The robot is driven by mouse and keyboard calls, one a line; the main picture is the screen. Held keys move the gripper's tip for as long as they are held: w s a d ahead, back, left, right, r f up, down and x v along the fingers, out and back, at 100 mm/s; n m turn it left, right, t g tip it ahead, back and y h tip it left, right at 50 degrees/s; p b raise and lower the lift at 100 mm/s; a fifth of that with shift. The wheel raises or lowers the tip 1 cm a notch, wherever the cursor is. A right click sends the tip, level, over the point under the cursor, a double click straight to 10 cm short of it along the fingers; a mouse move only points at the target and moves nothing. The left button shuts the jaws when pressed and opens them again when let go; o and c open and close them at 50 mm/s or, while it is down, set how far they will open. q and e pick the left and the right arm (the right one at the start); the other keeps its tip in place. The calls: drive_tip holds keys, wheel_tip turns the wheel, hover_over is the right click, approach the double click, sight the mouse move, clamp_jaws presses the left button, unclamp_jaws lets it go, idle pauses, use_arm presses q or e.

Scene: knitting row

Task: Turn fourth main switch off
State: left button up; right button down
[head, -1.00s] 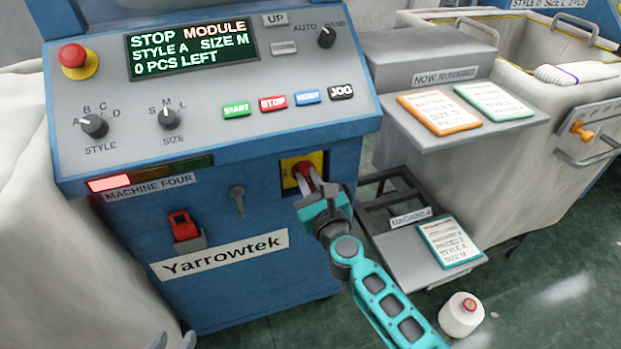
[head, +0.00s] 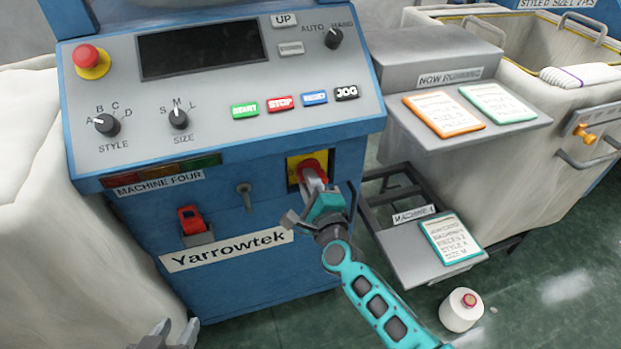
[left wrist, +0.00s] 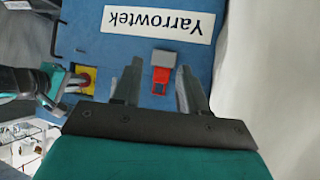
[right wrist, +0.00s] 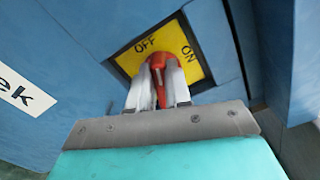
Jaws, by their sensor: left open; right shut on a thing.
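The main switch is a red rotary handle (right wrist: 158,66) on a yellow plate (right wrist: 188,62) marked OFF and ON, low on the front of machine four. In the right wrist view the handle's pointer lies between my right gripper's fingers (right wrist: 157,85), which are shut on it. The head view shows my right gripper (head: 314,182) at the yellow plate (head: 294,166). The machine's display (head: 203,49) is dark. My left gripper (head: 167,335) is open and empty at the lower left; the left wrist view shows its spread fingers (left wrist: 158,88) in front of the machine.
A shelf with cards (head: 445,114) and a lower tray (head: 410,262) stand to the right. A white yarn cone (head: 461,309) is on the floor.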

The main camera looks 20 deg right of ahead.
use_arm(q)
drive_tip(key=shift+s+a+p, duration=0.25)
drive_tip(key=shift+a+p, duration=0.05)
drive_tip(key=shift+p, duration=0.2)
use_arm(e)
drive_tip(key=shift+a+f+n, duration=0.1)
drive_tip(key=shift+f+n, duration=0.05)
drive_tip(key=shift+n, duration=0.95)
drive_tip(key=shift+f+n, duration=0.1)
drive_tip(key=shift+n, duration=1)
drive_tip(key=c, duration=1.1)
unclamp_jaws()
use_arm(q)
drive_tip(key=shift+w+r, duration=0.1)
drive_tip(key=shift+w, duration=0.05)
use_arm(e)
drive_tip(key=shift+o, duration=0.2)
drive_tip(key=shift+s, duration=0.1)
use_arm(q)
drive_tip(key=shift+s+a+r+p, duration=0.25)
drive_tip(key=shift+a+p, duration=0.1)
drive_tip(key=shift+p, duration=0.35)
use_arm(e)
drive_tip(key=s, duration=1.2)
drive_tip(key=shift+s+d, duration=0.25)
drive_tip(key=shift+s, duration=0.1)
use_arm(q)
drive_tip(key=shift+d, duration=0.1)
